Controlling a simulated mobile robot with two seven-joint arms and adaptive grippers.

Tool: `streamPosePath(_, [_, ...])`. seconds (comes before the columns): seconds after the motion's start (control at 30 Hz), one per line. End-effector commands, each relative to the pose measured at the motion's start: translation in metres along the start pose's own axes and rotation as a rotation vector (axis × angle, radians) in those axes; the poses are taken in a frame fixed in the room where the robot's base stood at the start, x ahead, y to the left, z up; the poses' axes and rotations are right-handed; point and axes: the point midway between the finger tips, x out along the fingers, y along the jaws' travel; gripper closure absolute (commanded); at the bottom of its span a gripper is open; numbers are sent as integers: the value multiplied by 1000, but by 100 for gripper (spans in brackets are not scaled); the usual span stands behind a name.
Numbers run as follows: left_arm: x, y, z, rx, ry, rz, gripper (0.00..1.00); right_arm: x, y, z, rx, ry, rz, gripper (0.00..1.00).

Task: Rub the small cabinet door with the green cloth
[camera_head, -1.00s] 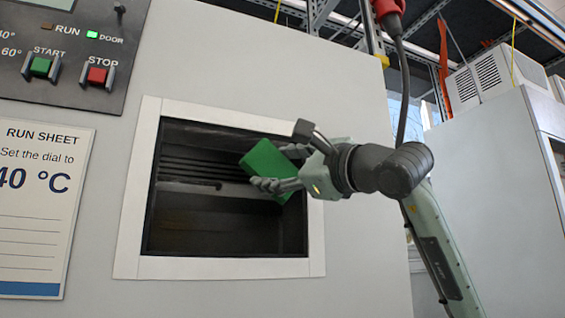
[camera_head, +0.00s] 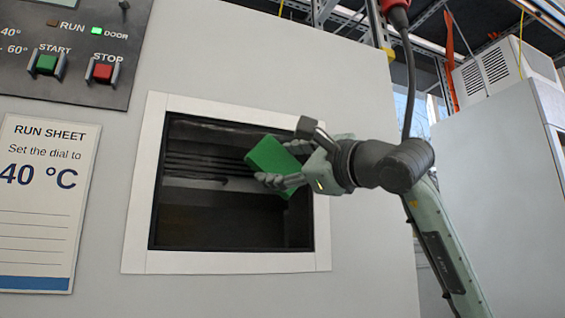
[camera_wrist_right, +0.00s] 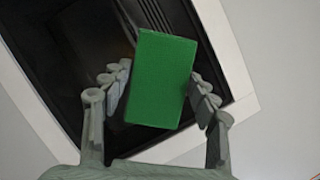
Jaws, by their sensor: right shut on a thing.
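The green cloth (camera_head: 274,157) looks like a thick flat pad. My right gripper (camera_head: 282,167) is shut on it, with a finger on each side. In the right wrist view the cloth (camera_wrist_right: 161,80) sits tilted slightly between the fingers (camera_wrist_right: 161,88). The cloth is in front of the right part of a dark rectangular area inside a white frame (camera_head: 143,190), on the grey cabinet front. I cannot tell whether this is the small door or an opening, nor whether the cloth touches it. My left gripper is not in view.
A control panel with a green START button (camera_head: 46,65) and a red STOP button (camera_head: 102,72) is at upper left. A run sheet (camera_head: 45,205) hangs below it. A red plug with a dark cable (camera_head: 408,75) hangs above my right arm. Another grey cabinet (camera_head: 490,170) stands at right.

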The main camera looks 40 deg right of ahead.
Motion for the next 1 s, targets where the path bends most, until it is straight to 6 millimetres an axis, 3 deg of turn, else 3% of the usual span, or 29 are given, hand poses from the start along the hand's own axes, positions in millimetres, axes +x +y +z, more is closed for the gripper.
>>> streamPosePath(0.77, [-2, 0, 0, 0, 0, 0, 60, 13, 0, -6, -1, 0, -1, 68])
streamPosePath(1.0, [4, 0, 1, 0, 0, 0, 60, 6, -11, -19, 0, 2, -2, 68])
